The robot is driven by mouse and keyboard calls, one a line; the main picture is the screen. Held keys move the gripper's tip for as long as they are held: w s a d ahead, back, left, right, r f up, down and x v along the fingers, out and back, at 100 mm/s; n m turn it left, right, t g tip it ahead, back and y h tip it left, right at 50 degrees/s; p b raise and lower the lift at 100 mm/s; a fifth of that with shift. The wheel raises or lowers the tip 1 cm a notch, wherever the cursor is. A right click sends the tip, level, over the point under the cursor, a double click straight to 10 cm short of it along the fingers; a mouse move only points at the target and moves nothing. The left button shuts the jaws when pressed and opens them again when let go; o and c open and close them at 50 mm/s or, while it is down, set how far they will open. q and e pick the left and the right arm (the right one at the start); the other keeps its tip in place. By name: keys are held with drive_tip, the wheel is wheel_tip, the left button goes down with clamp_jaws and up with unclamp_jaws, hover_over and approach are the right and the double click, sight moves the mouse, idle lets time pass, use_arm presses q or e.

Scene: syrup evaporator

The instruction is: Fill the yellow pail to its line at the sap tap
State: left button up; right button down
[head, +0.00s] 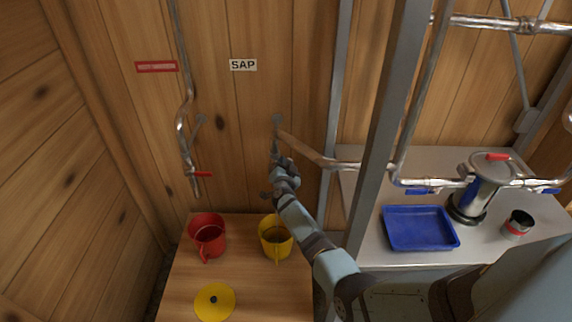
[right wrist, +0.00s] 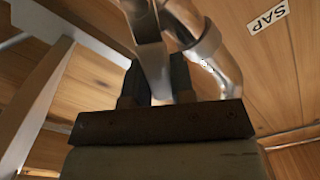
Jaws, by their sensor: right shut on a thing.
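The yellow pail (head: 266,247) stands upright on the wooden bench (head: 183,285), below the pipe end on the wall under the SAP sign (head: 243,65). Its inside shows partly; I cannot make out the line or the level. My right gripper (head: 277,160) is raised above the pail at the sap tap. In the right wrist view its dark fingers (right wrist: 155,83) are shut on the grey tap lever (right wrist: 152,55), beside the shiny pipe (right wrist: 210,55). My arm hides part of the tap and the pail's right side. My left gripper is not in view.
A red pail (head: 207,248) stands left of the yellow one, below a pipe with a red handle (head: 202,174). A yellow lid (head: 215,302) lies in front. A grey post (head: 385,130) separates the bench from a counter with a blue tray (head: 420,228) and metal pot (head: 478,190).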

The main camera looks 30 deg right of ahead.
drive_tip(key=c, duration=1)
unclamp_jaws()
drive_tip(key=shift+o, duration=0.2)
drive_tip(key=shift+r, duration=0.1)
drive_tip(key=shift+w, duration=0.1)
